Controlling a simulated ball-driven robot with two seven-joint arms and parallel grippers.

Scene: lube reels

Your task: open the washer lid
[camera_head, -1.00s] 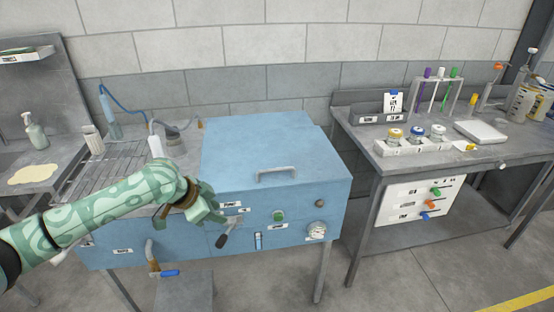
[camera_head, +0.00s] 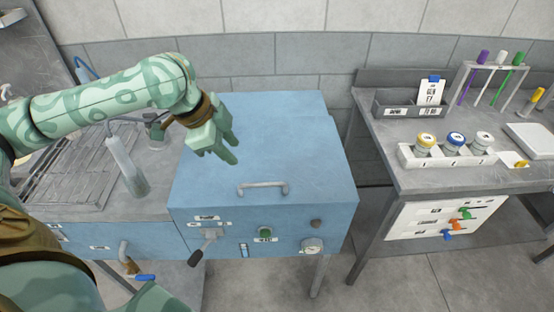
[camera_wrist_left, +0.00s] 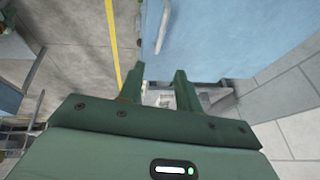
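The washer (camera_head: 215,222) is a blue metal box, and its lid (camera_head: 295,135) is down flat on top. A grey bar handle (camera_head: 262,189) sits near the lid's front edge. It also shows in the wrist view (camera_wrist_left: 162,30), along with part of the blue lid (camera_wrist_left: 190,25). My left gripper (camera_head: 233,150) is above the lid, behind and left of the handle and apart from it. In the wrist view its two fingers (camera_wrist_left: 160,75) are spread with nothing between them. My right gripper is not in view.
The washer's front has a black-tipped lever (camera_head: 204,246), a green button (camera_head: 265,233) and a gauge (camera_head: 311,245). The right bench (camera_head: 430,180) holds a jar rack (camera_head: 449,157). A gap separates it from the washer.

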